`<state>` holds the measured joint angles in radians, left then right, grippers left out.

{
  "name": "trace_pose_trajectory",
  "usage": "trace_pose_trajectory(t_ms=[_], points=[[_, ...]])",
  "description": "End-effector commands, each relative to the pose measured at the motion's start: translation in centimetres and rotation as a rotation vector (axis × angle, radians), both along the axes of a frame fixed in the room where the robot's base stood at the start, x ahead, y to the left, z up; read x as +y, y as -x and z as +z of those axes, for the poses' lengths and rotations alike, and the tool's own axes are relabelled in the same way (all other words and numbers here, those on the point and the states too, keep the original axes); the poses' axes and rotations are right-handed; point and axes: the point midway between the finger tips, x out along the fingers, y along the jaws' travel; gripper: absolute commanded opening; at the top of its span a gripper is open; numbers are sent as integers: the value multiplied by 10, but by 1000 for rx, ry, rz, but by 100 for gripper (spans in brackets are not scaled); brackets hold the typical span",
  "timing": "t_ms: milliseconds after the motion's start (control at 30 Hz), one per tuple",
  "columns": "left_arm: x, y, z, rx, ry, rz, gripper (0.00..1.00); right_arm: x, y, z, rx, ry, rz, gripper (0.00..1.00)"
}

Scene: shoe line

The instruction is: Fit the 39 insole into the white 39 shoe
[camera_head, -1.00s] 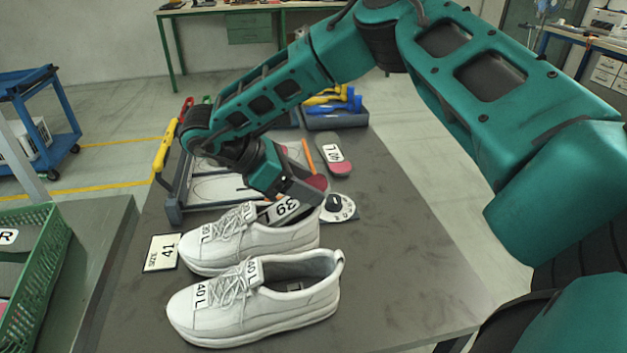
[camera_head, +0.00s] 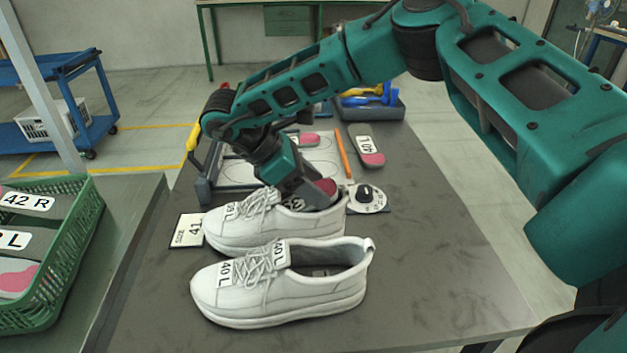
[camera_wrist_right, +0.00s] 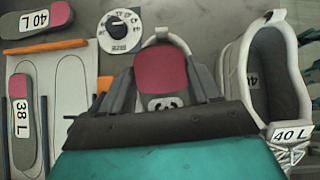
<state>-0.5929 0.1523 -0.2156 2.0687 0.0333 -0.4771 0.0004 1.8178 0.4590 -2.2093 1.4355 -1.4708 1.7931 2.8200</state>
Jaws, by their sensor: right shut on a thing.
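The white 39 shoe (camera_head: 235,232) is the farther of two white shoes on the grey table, toe to the left. My right gripper (camera_head: 308,193) is shut on the 39 insole (camera_head: 327,186), at the shoe's opening. The insole's pink heel end shows in the right wrist view (camera_wrist_right: 160,72), with its label partly covered by the fingers. Its front part is hidden inside the shoe. The heel end sits tilted up near the shoe's heel collar; I cannot tell whether it touches. My left gripper is not in view.
A white 40 L shoe (camera_head: 285,290) stands close on the near side. A round dial (camera_head: 367,197) lies behind the heel, a 40 L insole (camera_head: 367,146) farther back. An outline board (camera_head: 236,174) and size 41 card (camera_head: 187,231) are nearby. The table's right side is clear.

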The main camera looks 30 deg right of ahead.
Motion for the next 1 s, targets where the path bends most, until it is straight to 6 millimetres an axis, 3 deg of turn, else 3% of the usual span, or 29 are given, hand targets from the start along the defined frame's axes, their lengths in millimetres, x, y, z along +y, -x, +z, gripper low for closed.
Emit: trace_pose_trajectory(t_ms=[333, 367, 600, 667, 1000], points=[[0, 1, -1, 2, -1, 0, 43, 0, 0, -2, -5, -12, 0, 32], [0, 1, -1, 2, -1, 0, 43, 0, 0, -3, -5, -12, 0, 63], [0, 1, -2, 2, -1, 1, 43, 0, 0, -3, -2, -11, 1, 86], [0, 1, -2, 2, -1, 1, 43, 0, 1, -3, -2, -11, 0, 91], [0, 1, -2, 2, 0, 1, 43, -1, 1, -3, -2, -9, -1, 91]])
